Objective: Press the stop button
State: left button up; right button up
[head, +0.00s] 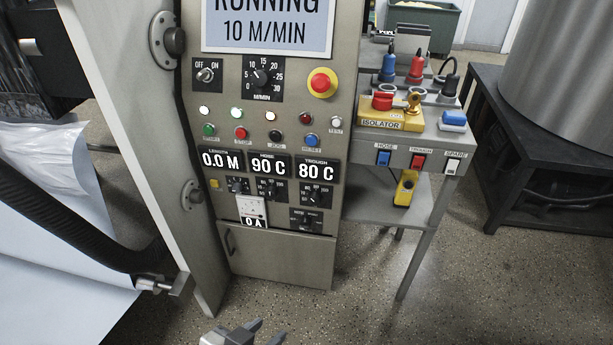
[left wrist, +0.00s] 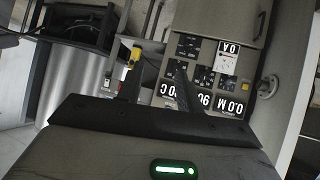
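The red stop button (head: 241,132) sits in the button row of the grey control panel (head: 226,80), between a green button (head: 208,129) and a black one (head: 274,136). Its label reads STOP. My left gripper (head: 252,333) is at the bottom edge of the head view, well below the button in the picture and not touching the panel. In the left wrist view the fingers of my left gripper (left wrist: 158,78) are spread apart with nothing between them. The stop button cannot be made out in that view. My right gripper is not in view.
A red emergency knob (head: 319,83) on a yellow base sits higher on the panel. A screen (head: 267,32) reads RUNNING, 10 M/MIN. A side shelf with a yellow isolator box (head: 393,114) stands to the right. A slanted grey post (head: 125,110) stands left of the panel.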

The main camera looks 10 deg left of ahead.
aim_at(240, 133)
jog(key=z, duration=0.8)
jog(key=i, duration=1.05)
jog(key=u, duration=1.9)
